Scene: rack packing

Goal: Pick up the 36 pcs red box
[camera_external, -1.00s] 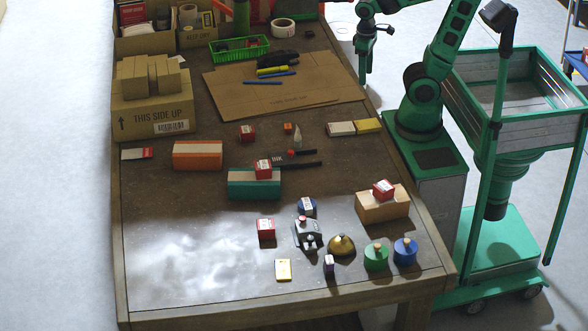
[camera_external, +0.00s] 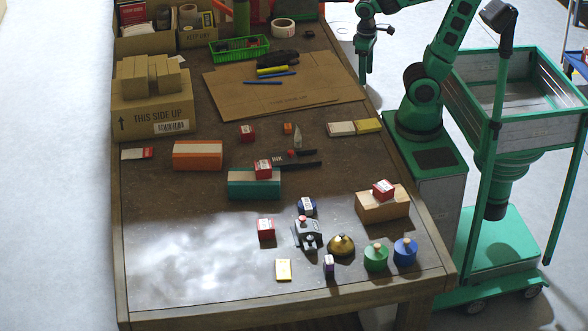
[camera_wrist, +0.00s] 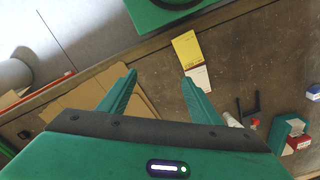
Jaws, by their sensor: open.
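Several small red boxes with white labels are on the table, and the print is too small to tell which is the 36 pcs one. In the external view one red box (camera_external: 263,169) sits on a teal block (camera_external: 245,188). Another red box (camera_external: 383,189) sits on a wooden block (camera_external: 380,209). Two more stand on the tabletop, a front red box (camera_external: 266,229) and a far red box (camera_external: 247,133). A red box (camera_wrist: 299,142) shows at the wrist view's right edge. My gripper (camera_wrist: 158,78) is open and empty, away from the red boxes, near the table's far right edge.
Cardboard sheets (camera_external: 270,101) with markers lie towards the back. A large carton (camera_external: 152,117) stands at left. An orange block (camera_external: 198,155), a yellow-and-white pair (camera_external: 355,127), a bell (camera_external: 341,245) and round green and blue items stand around. The table's front left is clear.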

